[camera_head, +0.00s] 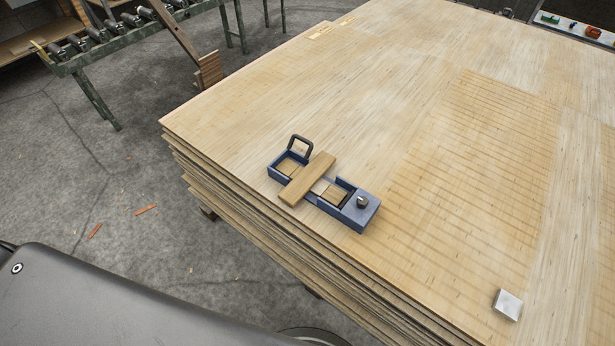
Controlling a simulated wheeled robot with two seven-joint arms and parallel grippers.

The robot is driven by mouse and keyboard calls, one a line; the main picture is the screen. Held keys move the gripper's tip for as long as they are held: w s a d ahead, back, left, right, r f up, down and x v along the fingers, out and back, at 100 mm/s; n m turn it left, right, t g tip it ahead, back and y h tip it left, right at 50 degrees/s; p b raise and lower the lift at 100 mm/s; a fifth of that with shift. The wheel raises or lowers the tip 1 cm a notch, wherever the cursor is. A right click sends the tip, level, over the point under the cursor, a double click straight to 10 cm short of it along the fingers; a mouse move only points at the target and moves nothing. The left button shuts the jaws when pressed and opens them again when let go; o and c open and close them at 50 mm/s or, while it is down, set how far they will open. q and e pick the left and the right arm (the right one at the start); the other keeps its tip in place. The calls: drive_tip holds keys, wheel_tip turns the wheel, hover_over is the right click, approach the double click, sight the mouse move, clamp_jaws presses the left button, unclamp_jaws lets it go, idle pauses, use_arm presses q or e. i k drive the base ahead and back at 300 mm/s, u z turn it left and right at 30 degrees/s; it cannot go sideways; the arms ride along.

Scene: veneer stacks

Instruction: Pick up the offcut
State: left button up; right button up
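A flat light-brown wooden strip (307,180), which looks like the offcut, lies across the middle of a blue tray-like holder (366,218). The strip sticks out past the holder on both sides. The holder sits on the top sheet of a veneer stack (420,110), near its front left edge. It has a dark upright loop handle (301,145) at its far left end and a small dark knob (362,201) at its near right end. Small wooden pieces (334,195) lie in its compartments. Neither of my grippers is in view.
A small pale metallic block (508,304) lies on the stack at the lower right. A green roller conveyor (88,62) stands at the upper left. A shelf with small coloured items (570,25) is at the top right. Most of the stack top is bare.

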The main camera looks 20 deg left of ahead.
sight(309, 177)
drive_tip(key=u, duration=1.55)
drive_tip(key=k, duration=0.7)
drive_tip(key=z, duration=1.7)
